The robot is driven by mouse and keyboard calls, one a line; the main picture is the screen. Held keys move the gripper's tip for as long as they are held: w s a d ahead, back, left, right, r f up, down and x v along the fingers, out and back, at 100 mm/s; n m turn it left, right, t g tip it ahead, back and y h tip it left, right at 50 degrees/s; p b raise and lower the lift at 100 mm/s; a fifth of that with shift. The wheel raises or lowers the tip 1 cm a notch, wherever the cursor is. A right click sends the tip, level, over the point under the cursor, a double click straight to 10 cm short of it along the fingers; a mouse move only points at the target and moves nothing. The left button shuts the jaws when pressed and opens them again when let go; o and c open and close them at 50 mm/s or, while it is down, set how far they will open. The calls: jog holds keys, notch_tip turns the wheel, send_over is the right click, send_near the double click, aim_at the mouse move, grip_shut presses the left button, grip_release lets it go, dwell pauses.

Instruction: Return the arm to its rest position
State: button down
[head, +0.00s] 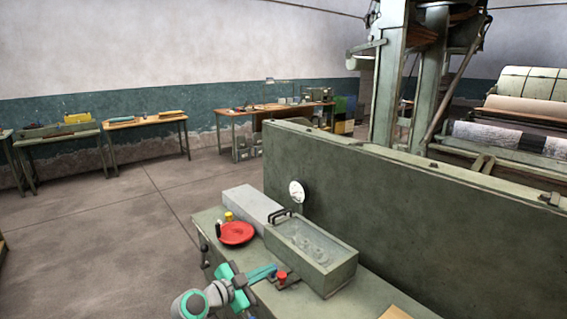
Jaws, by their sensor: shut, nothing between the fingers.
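My arm, grey and teal, reaches in from the bottom edge in the head view. My gripper (273,270) is at its end, over the near part of the green-grey bench (350,308). Its teal fingers are together with nothing between them. The fingertips are close to a small red knob (282,278) at the bench; I cannot tell whether they touch it. Most of the arm is out of frame below.
A red dish (236,233), a yellow-topped item (229,216), a grey block (252,206) and a metal box with a clear top (311,247) stand on the bench. A tall green panel (400,205) with a gauge (297,191) rises behind. Floor at left (95,240) is clear.

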jog(key=s+d+f+n+t+y, duration=0.15)
jog(key=s+f+n, duration=0.25)
jog(key=f, duration=0.5)
jog(key=s+d+f+n+y, duration=0.25)
jog(key=s+f, duration=0.25)
jog(key=f, duration=0.5)
jog(key=s+f+n+y, duration=0.25)
jog(key=s+f, duration=0.25)
jog(key=s, duration=0.3)
jog(key=s+f+n+y, duration=0.25)
jog(key=s+f, duration=0.25)
jog(key=s, duration=0.3)
jog(key=s+r+n+t+y, duration=0.1)
jog(key=s+r+n, duration=0.15)
jog(key=s, duration=0.95)
jog(key=s+r+n+t+y, duration=0.1)
jog(key=s+r, duration=0.3)
jog(key=s, duration=0.9)
jog(key=s+d+r, duration=0.1)
jog(key=s+r, duration=0.5)
jog(key=r, duration=0.1)
jog(key=shift+s+r, duration=0.2)
jog(key=shift+s, duration=0.15)
jog(key=shift+d+t, duration=0.1)
jog(key=shift+t, duration=0.15)
